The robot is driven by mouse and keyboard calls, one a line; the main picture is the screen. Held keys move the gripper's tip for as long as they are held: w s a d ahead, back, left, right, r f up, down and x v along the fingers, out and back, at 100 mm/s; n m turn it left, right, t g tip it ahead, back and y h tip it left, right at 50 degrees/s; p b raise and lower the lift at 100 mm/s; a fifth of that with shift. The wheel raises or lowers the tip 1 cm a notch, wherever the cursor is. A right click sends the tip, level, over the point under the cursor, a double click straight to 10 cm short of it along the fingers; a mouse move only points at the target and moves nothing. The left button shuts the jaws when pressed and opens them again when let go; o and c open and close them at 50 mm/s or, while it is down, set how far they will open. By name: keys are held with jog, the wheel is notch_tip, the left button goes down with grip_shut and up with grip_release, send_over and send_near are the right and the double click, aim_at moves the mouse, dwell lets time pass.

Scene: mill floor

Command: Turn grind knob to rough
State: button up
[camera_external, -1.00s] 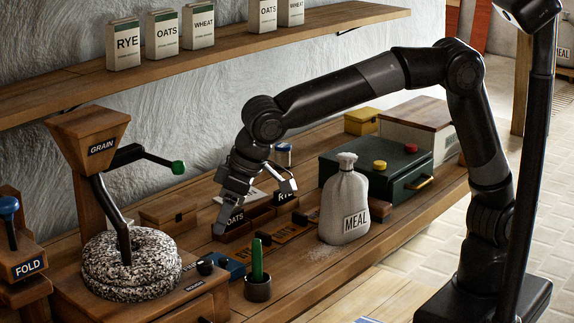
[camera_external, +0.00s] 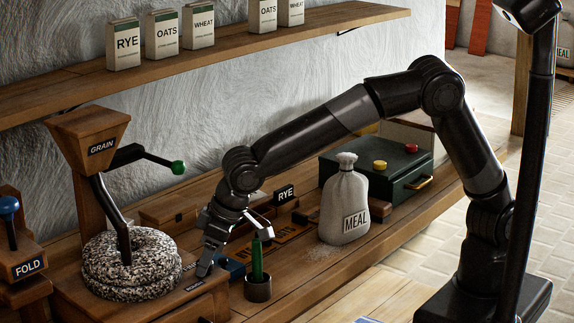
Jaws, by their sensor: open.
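The grain mill stands at the left, with a wooden hopper (camera_external: 91,134) marked GRAIN, a green-tipped crank (camera_external: 178,167) and speckled round millstones (camera_external: 130,265). Its wooden base (camera_external: 165,300) carries small labels (camera_external: 193,285) at the right, too small to read surely. The black grind knob beside these labels is now hidden behind a finger. My gripper (camera_external: 235,250) is open, pointing down at the base's right edge. One finger is at the knob's place; the other is to the right, above a green stick. I cannot tell whether it touches the knob.
The green stick (camera_external: 257,262) stands in a dark cup (camera_external: 257,289) close to my gripper. A MEAL sack (camera_external: 345,205) and a dark green box (camera_external: 400,172) stand to the right. A shelf (camera_external: 220,60) with grain packets runs above. The bench front is clear.

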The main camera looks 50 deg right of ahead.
jog(key=shift+c, duration=0.4)
jog(key=c, duration=0.9)
jog(key=shift+o, duration=0.2)
jog(key=shift+n, duration=0.6)
jog(key=o, duration=0.9)
jog(key=shift+g, duration=0.3)
jog(key=shift+o, duration=0.2)
jog(key=v, duration=1)
jog(key=shift+d+r, duration=0.35)
jog(key=shift+s, duration=0.15)
